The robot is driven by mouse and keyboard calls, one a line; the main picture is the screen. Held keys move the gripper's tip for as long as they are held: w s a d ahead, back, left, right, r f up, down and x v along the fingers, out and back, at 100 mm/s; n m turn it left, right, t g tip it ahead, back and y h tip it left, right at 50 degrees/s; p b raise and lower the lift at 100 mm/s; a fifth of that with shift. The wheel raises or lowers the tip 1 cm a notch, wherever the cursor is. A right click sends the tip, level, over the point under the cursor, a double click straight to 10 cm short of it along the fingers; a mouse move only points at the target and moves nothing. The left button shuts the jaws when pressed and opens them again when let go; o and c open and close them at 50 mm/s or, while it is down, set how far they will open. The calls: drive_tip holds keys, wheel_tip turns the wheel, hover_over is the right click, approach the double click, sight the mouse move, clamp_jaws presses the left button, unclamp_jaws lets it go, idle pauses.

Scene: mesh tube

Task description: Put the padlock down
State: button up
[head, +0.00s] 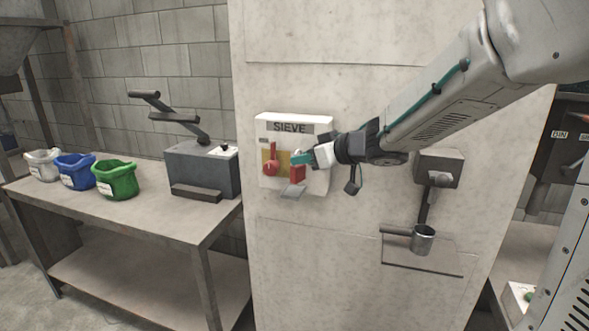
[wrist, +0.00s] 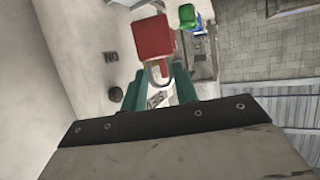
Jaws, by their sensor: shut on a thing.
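The red padlock (head: 298,175) is at my gripper's tips, in front of the white SIEVE box (head: 316,186) on the pale wall panel. In the wrist view the padlock's red body (wrist: 153,37) lies beyond the teal fingers, and its grey shackle shows between them. My gripper (head: 301,158) is shut on the padlock, seemingly at the shackle; it also shows in the wrist view (wrist: 158,86). A small grey ledge (head: 293,191) juts out just below the padlock. I cannot tell whether the padlock touches the box or ledge.
A red lever (head: 270,168) stands on the box's yellow plate, left of the padlock. To the right, a grey wall unit (head: 438,168) has a metal cup (head: 422,239) below it. A table (head: 150,218) at left bears a grey machine (head: 203,172) and white, blue and green bags.

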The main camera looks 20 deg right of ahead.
sight(303, 168)
drive_tip(key=shift+w+a+f, duration=0.1)
drive_tip(key=shift+w+a, duration=0.1)
drive_tip(key=shift+w, duration=0.35)
drive_tip(key=shift+w+a, duration=0.15)
drive_tip(key=shift+w, duration=0.4)
drive_tip(key=shift+w+f, duration=0.15)
drive_tip(key=shift+f, duration=1.6)
drive_tip(key=shift+f, duration=0.2)
drive_tip(key=o, duration=0.7)
drive_tip(key=shift+o, duration=0.2)
